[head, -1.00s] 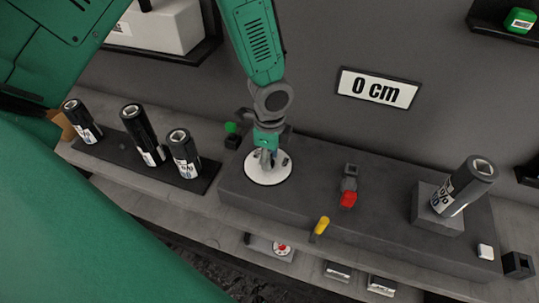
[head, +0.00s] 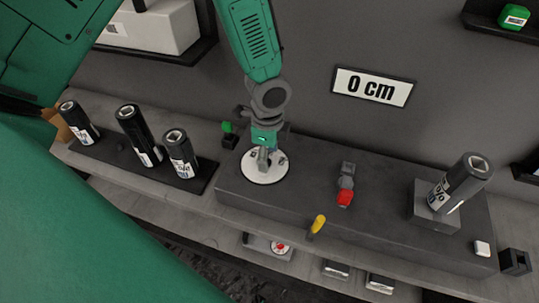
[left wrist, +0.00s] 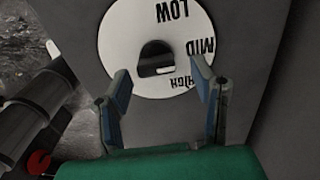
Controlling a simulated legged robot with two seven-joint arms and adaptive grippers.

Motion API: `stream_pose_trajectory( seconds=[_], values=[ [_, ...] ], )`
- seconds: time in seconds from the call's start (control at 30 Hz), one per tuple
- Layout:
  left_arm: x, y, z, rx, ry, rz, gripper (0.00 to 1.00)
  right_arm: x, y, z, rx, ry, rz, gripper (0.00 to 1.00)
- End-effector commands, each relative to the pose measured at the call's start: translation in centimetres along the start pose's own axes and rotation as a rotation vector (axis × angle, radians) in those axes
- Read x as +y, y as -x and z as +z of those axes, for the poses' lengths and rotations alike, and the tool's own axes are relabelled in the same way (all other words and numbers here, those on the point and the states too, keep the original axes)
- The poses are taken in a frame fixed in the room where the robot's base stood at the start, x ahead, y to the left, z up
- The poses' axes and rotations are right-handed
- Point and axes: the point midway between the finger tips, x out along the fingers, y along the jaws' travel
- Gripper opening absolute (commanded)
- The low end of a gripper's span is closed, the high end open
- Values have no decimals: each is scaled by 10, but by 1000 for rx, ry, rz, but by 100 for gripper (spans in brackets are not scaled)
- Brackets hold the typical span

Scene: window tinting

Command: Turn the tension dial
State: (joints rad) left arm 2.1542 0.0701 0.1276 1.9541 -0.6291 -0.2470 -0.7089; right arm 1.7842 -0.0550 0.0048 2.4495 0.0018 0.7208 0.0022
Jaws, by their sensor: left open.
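The tension dial (head: 281,173) is a round white plate on the long dark block. In the left wrist view the dial (left wrist: 124,30) shows LOW, MID and HIGH upside down, with a grey arched knob (left wrist: 156,57) at its centre. My left gripper (head: 265,158) is over the dial, pointing down at it. In the left wrist view the gripper (left wrist: 163,76) is open, its fingers apart at either side of the knob's near end. I cannot tell if they touch it. In the head view the gripper hides the knob. My right gripper is not in view.
Several dark rolls (head: 137,133) stand on a tray at the left. Another roll (head: 461,183) leans on a stand at the right. A red-tipped part (head: 344,198) and a yellow lever (head: 318,224) are right of the dial. A "0 cm" sign (head: 372,86) hangs behind.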

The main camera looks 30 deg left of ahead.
Motion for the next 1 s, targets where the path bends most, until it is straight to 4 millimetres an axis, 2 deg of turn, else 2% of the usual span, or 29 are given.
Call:
stream_pose_trajectory(
  seconds=[0.4, 0.5, 0.7, 1.0],
  values=[
    [-3, 82, -2, 3, 0, -3, 52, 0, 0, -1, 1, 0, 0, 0],
    [-3, 97, -2, 3, -1, -1, 52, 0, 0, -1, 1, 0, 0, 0],
    [-3, 112, -3, 2, 0, 1, 52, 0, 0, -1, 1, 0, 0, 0],
    [-3, 113, -2, 1, -1, 2, 52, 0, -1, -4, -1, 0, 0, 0]
  ],
)
